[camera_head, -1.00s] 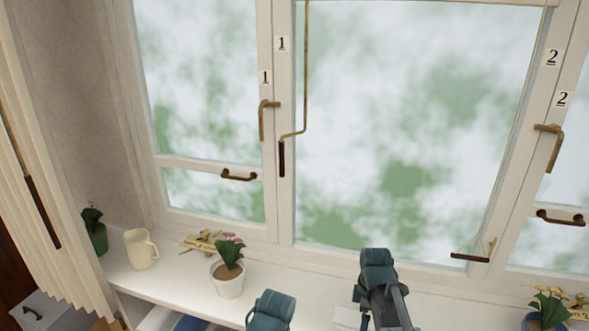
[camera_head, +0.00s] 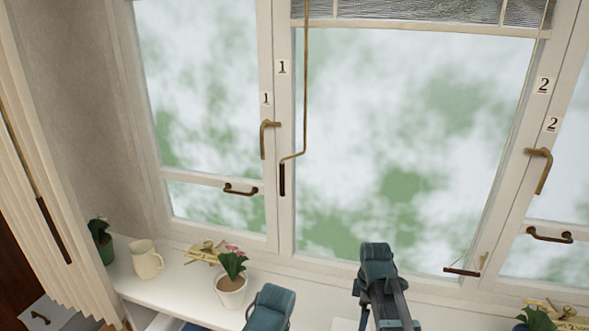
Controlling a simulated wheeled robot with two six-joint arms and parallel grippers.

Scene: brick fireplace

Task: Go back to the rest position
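Parts of my two arms, teal and dark, rise from the bottom edge in front of the white window sill. One is a short teal link just left of the middle, the other a longer link right of the middle. Neither gripper shows in the head view, so their fingers are hidden from me. No arm part visibly holds anything.
The window has brass handles (camera_head: 541,170), and a cranked rod (camera_head: 305,85) hangs before it. On the sill (camera_head: 185,295) stand a cream jug (camera_head: 146,259), a flower pot (camera_head: 231,291) and a green pot (camera_head: 104,248). A pleated curtain (camera_head: 45,200) hangs left.

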